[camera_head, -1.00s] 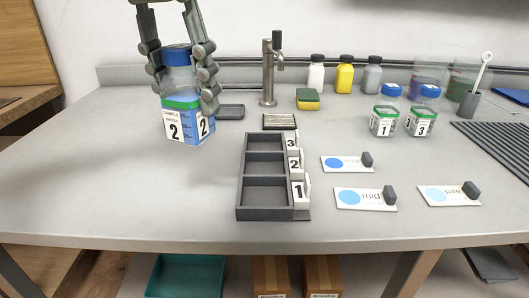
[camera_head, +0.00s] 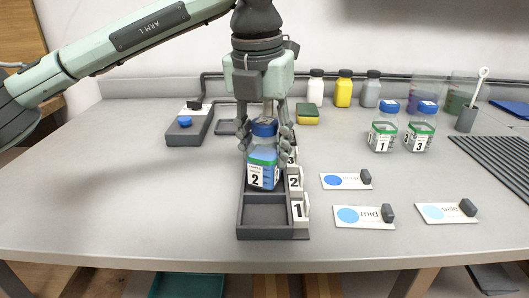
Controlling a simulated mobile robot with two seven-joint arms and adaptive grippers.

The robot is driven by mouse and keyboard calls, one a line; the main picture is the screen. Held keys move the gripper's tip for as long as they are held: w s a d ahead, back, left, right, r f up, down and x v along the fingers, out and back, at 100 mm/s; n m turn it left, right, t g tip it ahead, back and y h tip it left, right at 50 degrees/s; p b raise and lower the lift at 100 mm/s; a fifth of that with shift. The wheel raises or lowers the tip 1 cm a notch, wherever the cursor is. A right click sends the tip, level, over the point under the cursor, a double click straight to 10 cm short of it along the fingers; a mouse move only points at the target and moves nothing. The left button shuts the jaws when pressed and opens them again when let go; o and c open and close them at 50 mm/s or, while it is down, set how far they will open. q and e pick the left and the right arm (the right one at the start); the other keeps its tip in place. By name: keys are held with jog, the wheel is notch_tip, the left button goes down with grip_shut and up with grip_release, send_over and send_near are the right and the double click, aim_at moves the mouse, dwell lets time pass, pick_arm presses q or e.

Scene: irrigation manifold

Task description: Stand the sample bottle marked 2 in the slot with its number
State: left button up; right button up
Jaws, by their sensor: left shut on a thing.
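The sample bottle marked 2 (camera_head: 262,174) has a blue cap, a green band and blue contents, and it is upright. My left gripper (camera_head: 264,148) comes from above and is shut on it, one finger on each side. The dark slotted rack (camera_head: 240,222) has slots with number tags 3, 2 and 1 from far to near. The bottle's base is at the middle slot, beside tag 2 (camera_head: 294,180). I cannot tell whether it rests on the slot floor or hangs just above. The near slot is empty; the far slot is mostly hidden. My right gripper is not in view.
Bottles marked 1 (camera_head: 382,136) and 3 (camera_head: 420,138) stand at the back right. Three cards (camera_head: 362,216) with dark blocks lie right of the rack. A grey board with a blue knob (camera_head: 185,121) lies at the left. The left front counter is clear.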

pick_arm(q)
jog(key=shift+f, duration=0.8)
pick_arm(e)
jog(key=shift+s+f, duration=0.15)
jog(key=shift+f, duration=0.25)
